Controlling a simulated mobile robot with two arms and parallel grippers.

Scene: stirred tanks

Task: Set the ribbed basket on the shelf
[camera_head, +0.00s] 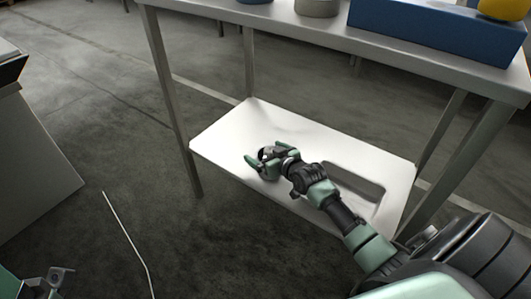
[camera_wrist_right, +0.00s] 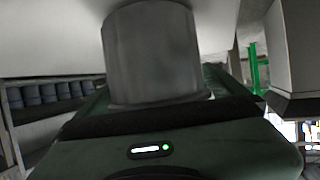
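My right arm reaches in from the lower right in the head view. Its gripper (camera_head: 264,158) is over the white lower shelf (camera_head: 215,140) of the steel table. My left gripper (camera_head: 57,278) is partly in view at the lower left corner.
The table top (camera_head: 340,42) above holds a blue box (camera_head: 430,30), a grey pot (camera_head: 317,8) and a yellow thing (camera_head: 503,9). A table leg (camera_head: 170,100) stands left of the shelf.

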